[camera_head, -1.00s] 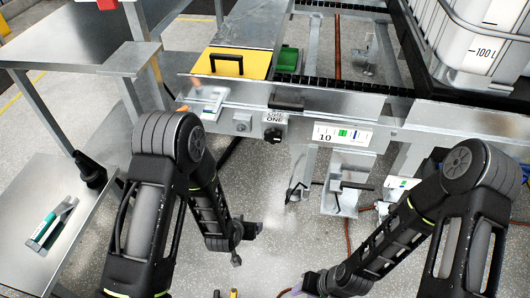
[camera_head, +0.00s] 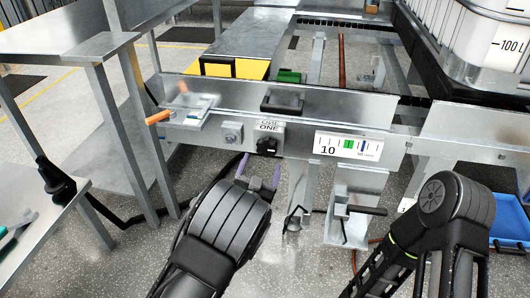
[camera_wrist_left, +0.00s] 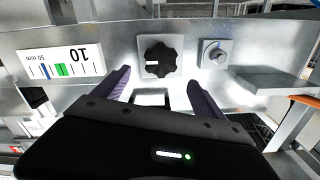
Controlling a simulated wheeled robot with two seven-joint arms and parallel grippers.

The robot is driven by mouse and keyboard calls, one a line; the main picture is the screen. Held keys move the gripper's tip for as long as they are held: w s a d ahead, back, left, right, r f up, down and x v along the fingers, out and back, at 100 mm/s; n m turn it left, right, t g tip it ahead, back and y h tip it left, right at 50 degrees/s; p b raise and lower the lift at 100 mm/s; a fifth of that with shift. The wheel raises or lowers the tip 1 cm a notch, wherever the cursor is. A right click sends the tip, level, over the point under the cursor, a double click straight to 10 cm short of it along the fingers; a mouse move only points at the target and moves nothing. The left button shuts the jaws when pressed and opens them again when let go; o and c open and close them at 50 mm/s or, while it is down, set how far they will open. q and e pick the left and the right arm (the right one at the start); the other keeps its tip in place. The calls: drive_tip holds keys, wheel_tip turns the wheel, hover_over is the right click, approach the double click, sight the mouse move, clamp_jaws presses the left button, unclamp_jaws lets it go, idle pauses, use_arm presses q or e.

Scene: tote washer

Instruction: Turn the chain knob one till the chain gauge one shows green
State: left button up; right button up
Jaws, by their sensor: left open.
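The black chain knob one (camera_head: 267,145) sits on the metal front rail under a label reading ONE. It also shows in the left wrist view (camera_wrist_left: 160,57), where the picture is upside down. The chain gauge one (camera_head: 348,147) is a white scale marked 10, right of the knob. Its blue mark lies right of the green band, apart from it. My left gripper (camera_head: 259,172) is open below the knob, its purple fingers pointing up at it. In the wrist view the fingers (camera_wrist_left: 159,90) stand apart, with the knob beyond their tips. My right gripper is out of view.
A grey knob-like fitting (camera_head: 231,135) sits just left of the black knob. A small shelf with an orange handle (camera_head: 158,117) juts out further left. A metal bracket with a black handle (camera_head: 357,209) hangs below the gauge. A steel table (camera_head: 45,215) stands at left.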

sight(267, 148)
use_arm(q)
drive_tip(key=w+b, duration=0.1)
drive_tip(key=w, duration=0.2)
drive_tip(key=w+d+b, duration=0.1)
drive_tip(key=w, duration=0.2)
drive_tip(key=shift+w+d+f, duration=0.15)
drive_tip(key=shift+w+f, duration=0.05)
drive_tip(key=shift+w, duration=0.15)
drive_tip(key=shift+w+d+r, duration=0.1)
drive_tip(key=shift+w+r, duration=0.05)
drive_tip(key=shift+w, duration=0.3)
drive_tip(key=c, duration=1.4)
